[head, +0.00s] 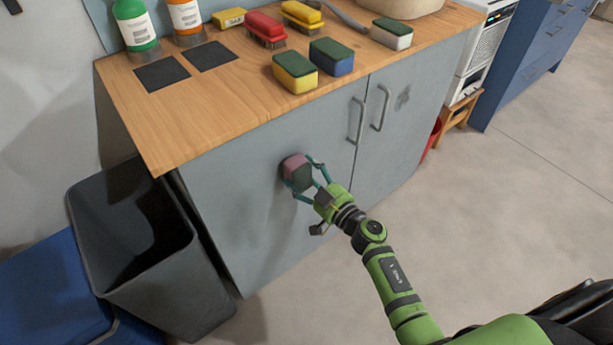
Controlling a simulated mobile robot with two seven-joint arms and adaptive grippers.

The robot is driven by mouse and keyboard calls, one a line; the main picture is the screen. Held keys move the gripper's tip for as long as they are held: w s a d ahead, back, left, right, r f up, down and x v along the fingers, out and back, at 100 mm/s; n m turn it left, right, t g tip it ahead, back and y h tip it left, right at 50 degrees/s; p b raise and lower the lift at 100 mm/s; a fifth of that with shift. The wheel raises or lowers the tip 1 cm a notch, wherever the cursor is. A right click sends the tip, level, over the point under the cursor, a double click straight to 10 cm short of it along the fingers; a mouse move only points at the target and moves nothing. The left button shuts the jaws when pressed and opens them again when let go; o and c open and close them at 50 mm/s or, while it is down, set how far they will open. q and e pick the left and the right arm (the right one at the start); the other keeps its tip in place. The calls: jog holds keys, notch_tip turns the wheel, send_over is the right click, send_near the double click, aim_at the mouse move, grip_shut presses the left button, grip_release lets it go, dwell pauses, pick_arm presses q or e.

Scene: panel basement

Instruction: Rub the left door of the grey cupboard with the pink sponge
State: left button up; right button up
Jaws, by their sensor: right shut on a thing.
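The grey cupboard (225,215) stands under a wooden top, with two doors and two upright handles. Its left door (270,225) is shut. My right gripper (305,178) is shut on the pink sponge (295,163), which has a dark green side. The sponge is at the upper middle of the left door, left of the handles. It seems to be against the door, but the contact face is hidden. A dark smudge (402,97) shows on the right door (405,125). My left gripper is not in view.
On the wooden top (200,115) are a yellow sponge (295,75), a blue sponge (331,58), a white sponge (391,35), brushes (266,29) and bottles (136,25). A dark bin (140,240) stands left of the cupboard.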

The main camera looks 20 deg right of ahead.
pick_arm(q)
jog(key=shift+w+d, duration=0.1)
pick_arm(e)
jog(key=shift+w, duration=0.1)
jog(key=shift+w+a, duration=0.1)
jog(key=shift+w, duration=0.15)
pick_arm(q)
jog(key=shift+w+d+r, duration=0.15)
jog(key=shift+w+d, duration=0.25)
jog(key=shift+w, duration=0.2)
pick_arm(e)
jog(key=shift+w, duration=0.25)
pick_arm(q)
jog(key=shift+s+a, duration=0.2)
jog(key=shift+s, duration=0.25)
pick_arm(e)
jog(key=d, duration=0.1)
jog(key=w+d, duration=0.1)
jog(key=d, duration=0.1)
jog(key=shift+w+d, duration=0.15)
jog(key=shift+d, duration=0.1)
